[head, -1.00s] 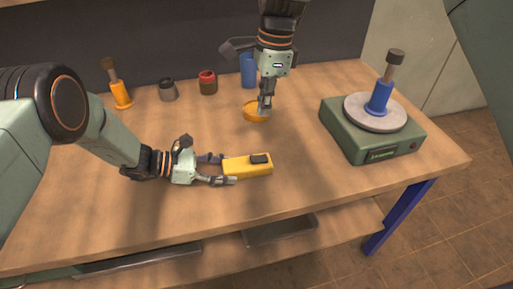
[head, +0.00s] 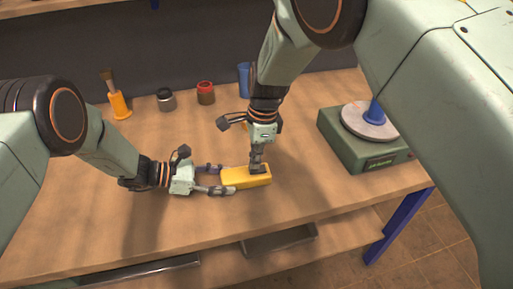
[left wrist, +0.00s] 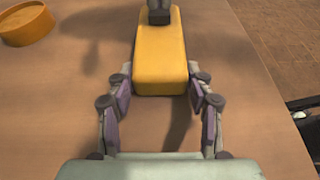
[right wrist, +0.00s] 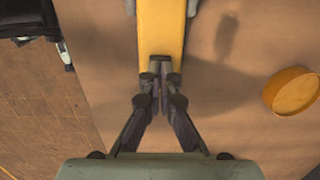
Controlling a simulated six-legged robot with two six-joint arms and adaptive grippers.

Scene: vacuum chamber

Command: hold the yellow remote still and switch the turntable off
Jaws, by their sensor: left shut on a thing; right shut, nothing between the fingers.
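The yellow remote (head: 240,180) lies flat on the table; it also shows in the left wrist view (left wrist: 160,60) and right wrist view (right wrist: 161,28). My left gripper (head: 227,179) is shut on its left end, one finger along each side. My right gripper (head: 258,169) points down, shut and empty, its tips at the dark switch area on the remote's top. The tips hide the switch, and I cannot tell if it is pressed. The green turntable (head: 345,146) stands at the right with a round grey plate (head: 362,122); a blue-based object (head: 376,112) on it is partly behind my right arm.
An orange dish (right wrist: 292,92) lies beyond the remote, mostly hidden in the head view. An orange-handled brush (head: 120,105), a grey jar (head: 166,100), a red-topped jar (head: 205,93) and a blue cup (head: 243,78) line the back. The table's front left is clear.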

